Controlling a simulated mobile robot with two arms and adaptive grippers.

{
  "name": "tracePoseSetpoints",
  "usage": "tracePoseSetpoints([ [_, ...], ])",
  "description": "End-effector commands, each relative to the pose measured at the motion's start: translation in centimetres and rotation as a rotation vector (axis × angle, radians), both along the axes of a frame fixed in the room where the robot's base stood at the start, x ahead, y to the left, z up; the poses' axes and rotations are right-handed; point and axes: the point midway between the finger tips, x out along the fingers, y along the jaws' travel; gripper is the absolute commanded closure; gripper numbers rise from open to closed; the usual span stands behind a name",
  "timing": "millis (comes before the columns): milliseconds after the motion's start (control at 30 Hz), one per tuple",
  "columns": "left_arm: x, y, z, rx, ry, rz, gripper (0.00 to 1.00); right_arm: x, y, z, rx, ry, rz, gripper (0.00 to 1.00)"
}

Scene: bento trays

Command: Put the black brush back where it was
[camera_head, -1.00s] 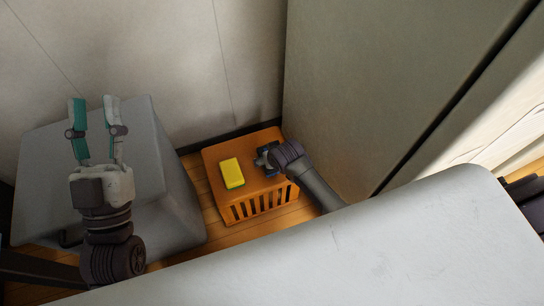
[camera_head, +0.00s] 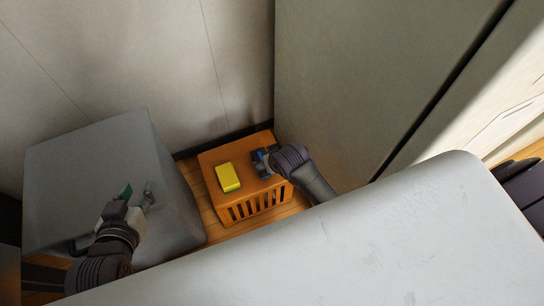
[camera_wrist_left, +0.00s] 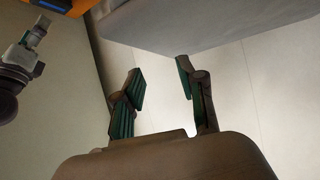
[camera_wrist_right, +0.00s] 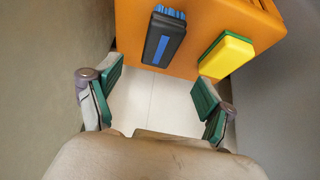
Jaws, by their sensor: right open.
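The black brush (camera_wrist_right: 164,40) lies on top of the orange crate (camera_wrist_right: 215,13), seen in the right wrist view. It has a blue stripe along it and blue bristles at one end. My right gripper (camera_wrist_right: 158,84) is open, with nothing between its fingers, and the brush lies just beyond the fingertips. In the head view the right gripper hovers at the right side of the crate and partly hides the brush. My left gripper (camera_head: 137,194) is open and empty by the grey box; its spread fingers also show in the left wrist view (camera_wrist_left: 161,80).
A yellow sponge (camera_wrist_right: 226,55) with a green side lies beside the brush on the crate. A grey box (camera_head: 85,180) stands left of the crate. A tall grey-green cabinet (camera_head: 365,80) rises to the right. A pale surface (camera_head: 330,250) fills the foreground.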

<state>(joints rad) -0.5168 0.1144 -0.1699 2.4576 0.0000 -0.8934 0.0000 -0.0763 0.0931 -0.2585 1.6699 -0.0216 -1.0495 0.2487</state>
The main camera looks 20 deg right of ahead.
Motion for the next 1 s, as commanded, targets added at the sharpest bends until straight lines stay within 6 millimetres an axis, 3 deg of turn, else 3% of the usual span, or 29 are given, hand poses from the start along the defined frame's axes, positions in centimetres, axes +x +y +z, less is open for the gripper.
tracePoseSetpoints([
  [333, -3.4, 1.4, -3.0, 0.055, 0.239, 0.018, 0.6, -1.1, -0.1, 2.0, 0.0, 0.001, 0.0, 0.19],
  [1000, -3.6, 1.5, -3.2, 0.058, 0.254, 0.018, 0.6, -1.2, -0.1, 2.0, 0.0, 0.0, 0.0, 0.19],
])
